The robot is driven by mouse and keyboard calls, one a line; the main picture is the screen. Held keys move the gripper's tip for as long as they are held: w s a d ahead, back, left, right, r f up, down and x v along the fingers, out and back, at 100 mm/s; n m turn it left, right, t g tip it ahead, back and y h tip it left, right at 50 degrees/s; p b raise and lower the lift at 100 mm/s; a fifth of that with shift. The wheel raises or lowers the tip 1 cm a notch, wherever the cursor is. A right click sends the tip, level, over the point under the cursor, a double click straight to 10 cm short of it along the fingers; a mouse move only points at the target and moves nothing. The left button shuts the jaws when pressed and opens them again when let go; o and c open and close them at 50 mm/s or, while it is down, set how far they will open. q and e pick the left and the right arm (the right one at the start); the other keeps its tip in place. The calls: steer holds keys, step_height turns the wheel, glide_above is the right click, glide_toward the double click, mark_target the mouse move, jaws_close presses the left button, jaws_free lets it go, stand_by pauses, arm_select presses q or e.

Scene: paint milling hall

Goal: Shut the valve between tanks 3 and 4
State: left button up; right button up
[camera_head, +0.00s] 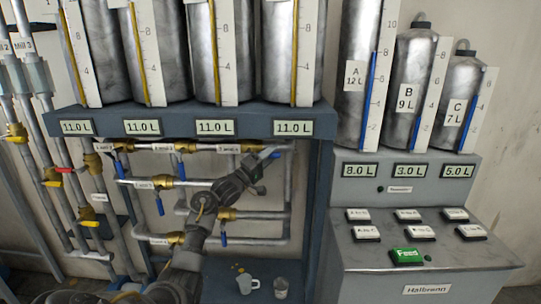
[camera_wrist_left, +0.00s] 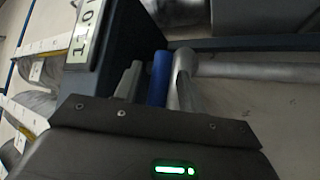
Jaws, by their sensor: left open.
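Below the third and fourth tanks, the upper pipe carries a label (camera_head: 228,149) that seems to read 3 and 4, with a brass valve (camera_head: 250,146) beside it, partly hidden by my arm. My left gripper (camera_head: 265,161) is at this valve, just under the fourth tank's display. In the left wrist view, the valve's blue lever (camera_wrist_left: 158,78) stands between the two fingers of my open left gripper (camera_wrist_left: 157,85). I cannot tell whether either finger touches it. My right gripper is not in view.
Other blue-lever valves sit on the pipes at left, such as one brass valve (camera_head: 165,182). The tank shelf (camera_head: 190,117) is close above my gripper. A post (camera_head: 322,190) and a button console (camera_head: 425,255) stand to the right.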

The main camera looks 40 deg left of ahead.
arm_select(q)
jaws_close()
stand_by(0.3)
